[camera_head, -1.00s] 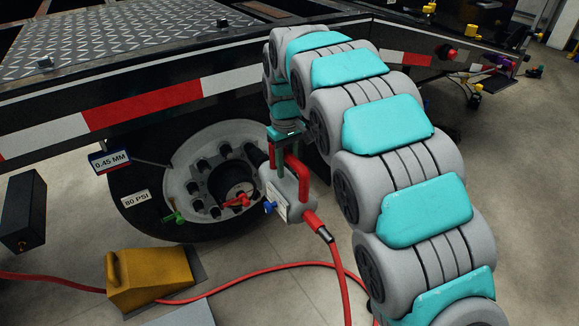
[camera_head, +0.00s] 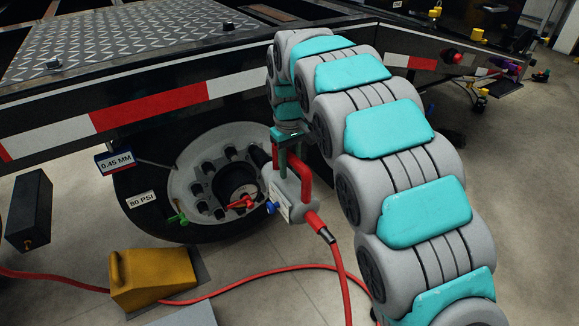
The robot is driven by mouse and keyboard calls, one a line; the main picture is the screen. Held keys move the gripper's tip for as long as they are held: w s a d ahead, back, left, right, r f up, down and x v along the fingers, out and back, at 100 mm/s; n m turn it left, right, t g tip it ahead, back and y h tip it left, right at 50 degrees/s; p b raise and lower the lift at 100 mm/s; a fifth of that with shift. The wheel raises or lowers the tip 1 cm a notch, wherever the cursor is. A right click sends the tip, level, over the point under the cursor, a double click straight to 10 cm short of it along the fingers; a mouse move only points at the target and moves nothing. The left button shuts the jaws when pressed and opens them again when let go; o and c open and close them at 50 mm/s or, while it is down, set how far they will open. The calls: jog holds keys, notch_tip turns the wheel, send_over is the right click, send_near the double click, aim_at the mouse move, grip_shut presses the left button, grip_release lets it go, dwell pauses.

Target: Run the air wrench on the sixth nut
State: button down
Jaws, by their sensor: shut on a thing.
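My gripper (camera_head: 289,150) is at the end of the grey and teal arm, shut on the air wrench (camera_head: 290,198). The wrench is a grey block with a red handle, a blue knob and a red hose at its lower end. It is at the right side of the wheel (camera_head: 183,175), whose pale rim has a ring of several dark nuts (camera_head: 200,180) around a black hub. The wrench's nose points at the rim's right side; I cannot tell whether it sits on a nut. The wrench and arm hide that side.
A yellow wheel chock (camera_head: 152,280) stands on the floor in front of the tyre. The red hose (camera_head: 255,281) runs across the floor. A 0.45 MM tag (camera_head: 115,162) and an 80 PSI tag (camera_head: 141,200) are at the tyre. The trailer frame (camera_head: 150,108) overhangs the wheel.

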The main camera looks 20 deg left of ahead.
jog(key=shift+w+a+r+p, duration=0.1)
jog(key=shift+w+a+p, duration=0.35)
jog(key=shift+w+a, duration=0.35)
jog(key=shift+w+a+p, duration=0.45)
jog(key=shift+w+a, duration=0.15)
jog(key=shift+a, duration=0.3)
dwell(3.7)
jog(key=shift+d, duration=0.1)
jog(key=shift+s+d+b, duration=0.55)
jog(key=shift+s+d, duration=0.15)
jog(key=shift+d, duration=0.05)
jog(key=shift+s+d+b, duration=0.55)
jog(key=shift+s+d, duration=0.3)
jog(key=shift+d, duration=0.2)
jog(key=shift+s+d+b, duration=0.5)
jog(key=shift+s+d, duration=0.35)
jog(key=shift+d, duration=0.15)
